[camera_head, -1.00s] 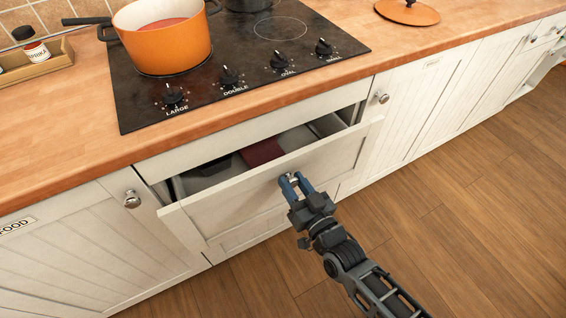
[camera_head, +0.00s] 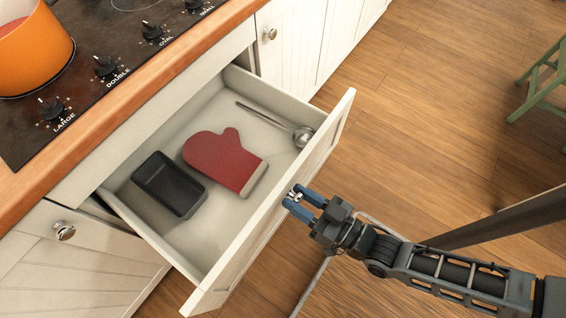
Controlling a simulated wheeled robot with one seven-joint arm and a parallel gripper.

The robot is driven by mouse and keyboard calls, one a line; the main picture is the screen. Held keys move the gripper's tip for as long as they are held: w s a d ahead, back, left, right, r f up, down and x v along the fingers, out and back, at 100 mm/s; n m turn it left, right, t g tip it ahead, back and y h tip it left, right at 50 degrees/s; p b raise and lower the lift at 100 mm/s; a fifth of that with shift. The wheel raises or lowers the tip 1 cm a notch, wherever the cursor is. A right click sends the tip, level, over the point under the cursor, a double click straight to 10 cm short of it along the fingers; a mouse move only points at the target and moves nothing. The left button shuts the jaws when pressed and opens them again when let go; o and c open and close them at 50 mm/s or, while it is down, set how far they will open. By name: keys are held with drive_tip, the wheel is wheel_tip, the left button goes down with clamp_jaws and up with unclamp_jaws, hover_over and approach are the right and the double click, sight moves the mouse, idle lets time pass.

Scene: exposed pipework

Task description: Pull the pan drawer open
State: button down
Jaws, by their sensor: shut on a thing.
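The pan drawer (camera_head: 222,261) under the hob stands well out from the cabinet, its inside in plain view. In it lie a red oven mitt (camera_head: 217,160), a black loaf tin (camera_head: 168,185) and a metal ladle (camera_head: 277,124). My gripper (camera_head: 294,198) is at the middle of the drawer front, its blue fingers shut on the small round metal knob (camera_head: 297,194). The fingers partly cover the knob.
The hob (camera_head: 85,45) with an orange pot (camera_head: 38,50) is above the drawer at the left. Closed white cupboards (camera_head: 310,45) run along the back. A green stool (camera_head: 548,85) stands at the far right. The wooden floor (camera_head: 420,120) between is clear.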

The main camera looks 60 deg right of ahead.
drive_tip(key=shift+s, duration=0.65)
drive_tip(key=c, duration=0.7)
unclamp_jaws()
drive_tip(key=s+b, duration=0.1)
drive_tip(key=s, duration=0.6)
drive_tip(key=shift+s, duration=0.4)
drive_tip(key=shift+r, duration=0.1)
